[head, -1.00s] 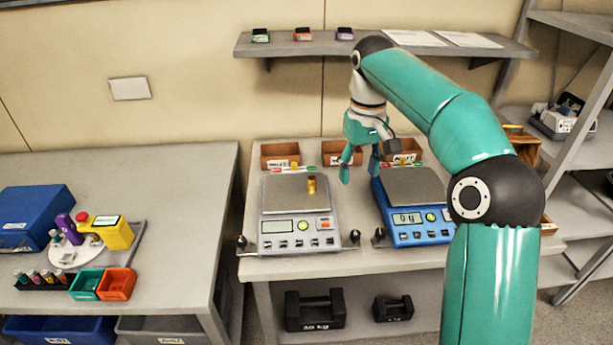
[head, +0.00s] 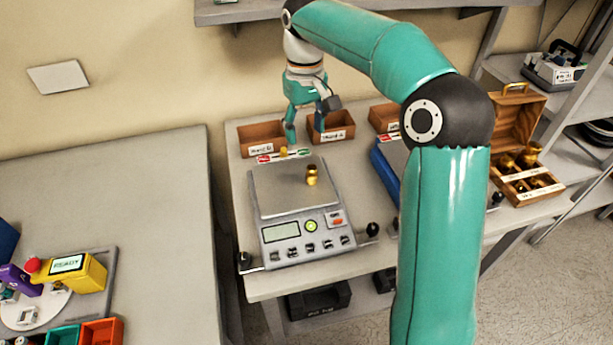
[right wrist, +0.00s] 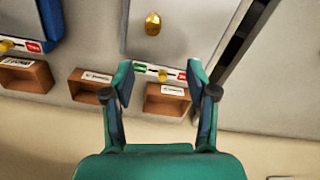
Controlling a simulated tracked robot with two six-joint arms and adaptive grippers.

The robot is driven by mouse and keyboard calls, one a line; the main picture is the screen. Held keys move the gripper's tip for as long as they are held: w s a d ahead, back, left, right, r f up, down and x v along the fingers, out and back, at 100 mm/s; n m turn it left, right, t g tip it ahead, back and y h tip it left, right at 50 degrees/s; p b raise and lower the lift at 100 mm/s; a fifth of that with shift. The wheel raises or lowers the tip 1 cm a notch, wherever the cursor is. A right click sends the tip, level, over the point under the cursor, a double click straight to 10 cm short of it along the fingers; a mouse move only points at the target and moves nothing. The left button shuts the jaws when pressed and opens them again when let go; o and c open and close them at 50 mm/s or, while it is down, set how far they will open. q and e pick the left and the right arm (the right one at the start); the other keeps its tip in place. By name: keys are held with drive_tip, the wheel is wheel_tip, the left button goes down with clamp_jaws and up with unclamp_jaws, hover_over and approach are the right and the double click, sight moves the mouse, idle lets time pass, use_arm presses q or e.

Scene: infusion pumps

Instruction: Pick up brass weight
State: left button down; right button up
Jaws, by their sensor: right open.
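A small brass weight (head: 312,175) stands on the pan of the grey scale (head: 293,228), right of the pan's middle. It also shows in the right wrist view (right wrist: 153,24), beyond my fingertips near the top. My right gripper (head: 306,128) is open and empty behind the grey scale, near its back edge. In the right wrist view its two fingers (right wrist: 160,78) are spread on either side of a small brass knob (right wrist: 162,75) between green and red labels. The weight is not between the fingers. My left gripper is not in view.
Labelled wooden bins (head: 262,138) stand along the wall behind the scales. A blue scale (head: 386,172) is partly hidden by my right arm. An open wooden case (head: 541,188) holds more brass weights. A yellow device (head: 83,272) sits on the left table.

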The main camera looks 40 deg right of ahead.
sight(311, 166)
drive_tip(key=f, duration=0.6)
drive_tip(key=shift+s+d+f, duration=0.2)
drive_tip(key=shift+d, duration=0.1)
drive_tip(key=shift+s+f, duration=0.15)
drive_tip(key=shift+f, duration=0.4)
wheel_tip(311, 166, down, 4)
drive_tip(key=shift+s+d+f, duration=0.1)
drive_tip(key=shift+s, duration=0.05)
drive_tip(key=shift+c, duration=0.2)
clamp_jaws()
